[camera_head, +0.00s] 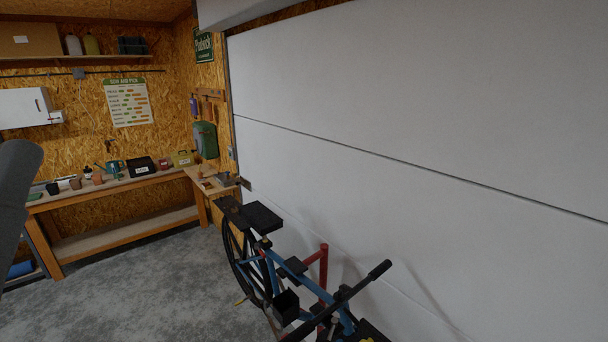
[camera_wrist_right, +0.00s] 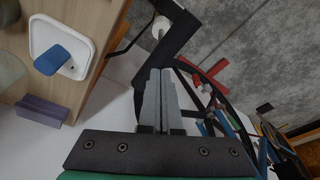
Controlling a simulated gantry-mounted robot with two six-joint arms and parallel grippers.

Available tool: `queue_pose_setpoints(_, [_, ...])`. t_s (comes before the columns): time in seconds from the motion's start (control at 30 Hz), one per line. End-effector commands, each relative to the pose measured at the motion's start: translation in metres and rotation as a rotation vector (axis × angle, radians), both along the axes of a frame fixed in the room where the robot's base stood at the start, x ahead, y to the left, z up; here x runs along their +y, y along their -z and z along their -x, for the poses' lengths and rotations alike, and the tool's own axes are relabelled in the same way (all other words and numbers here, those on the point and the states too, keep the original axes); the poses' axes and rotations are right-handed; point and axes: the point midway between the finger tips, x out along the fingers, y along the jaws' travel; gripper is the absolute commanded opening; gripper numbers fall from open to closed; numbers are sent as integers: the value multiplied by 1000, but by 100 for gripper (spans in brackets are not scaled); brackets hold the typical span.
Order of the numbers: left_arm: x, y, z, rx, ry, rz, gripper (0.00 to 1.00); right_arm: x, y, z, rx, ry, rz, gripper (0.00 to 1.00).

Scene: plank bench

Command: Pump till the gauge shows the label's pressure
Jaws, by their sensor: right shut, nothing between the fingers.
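A blue bicycle (camera_head: 292,270) with black tyres stands beside the white garage door in the head view. Its wheel also shows in the right wrist view (camera_wrist_right: 205,82), beyond my fingers. A red upright stand (camera_head: 323,266) is at the bicycle. My right gripper (camera_wrist_right: 161,72) is shut and empty, its two grey fingers together, with a black part (camera_wrist_right: 162,55) just beyond the tips. I cannot make out a pump, gauge or pressure label for certain. My left gripper is out of view; a grey link of mine fills the left edge of the head view.
In the right wrist view, a blue block (camera_wrist_right: 62,54) on a white tray (camera_wrist_right: 42,32) and a purple block (camera_wrist_right: 42,110) are at left. Grey floor (camera_head: 150,290) is clear in front.

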Motion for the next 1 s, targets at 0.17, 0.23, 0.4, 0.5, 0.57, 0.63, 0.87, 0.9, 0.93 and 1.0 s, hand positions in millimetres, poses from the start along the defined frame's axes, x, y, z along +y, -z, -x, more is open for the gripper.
queue_pose_setpoints(0.17, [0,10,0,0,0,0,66,0,10,0,0,0,0,0])
queue_pose_setpoints(0.23, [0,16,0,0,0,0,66,0,17,0,0,0,0,0])
queue_pose_setpoints(0.4, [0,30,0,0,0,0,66,0,31,0,0,0,0,0])
queue_pose_setpoints(0.5, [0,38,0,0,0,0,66,0,39,0,0,0,0,0])
queue_pose_setpoints(0.57, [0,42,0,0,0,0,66,0,43,0,0,0,0,0])
queue_pose_setpoints(0.63, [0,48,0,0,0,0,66,0,49,0,0,0,0,0])
queue_pose_setpoints(0.87, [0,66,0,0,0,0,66,0,67,0,0,0,0,0])
queue_pose_setpoints(0.9, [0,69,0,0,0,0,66,0,71,0,0,0,0,0])
queue_pose_setpoints(0.93, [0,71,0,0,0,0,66,0,73,0,0,0,0,0])
queue_pose_setpoints(1.0, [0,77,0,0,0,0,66,0,79,0,0,0,0,0])
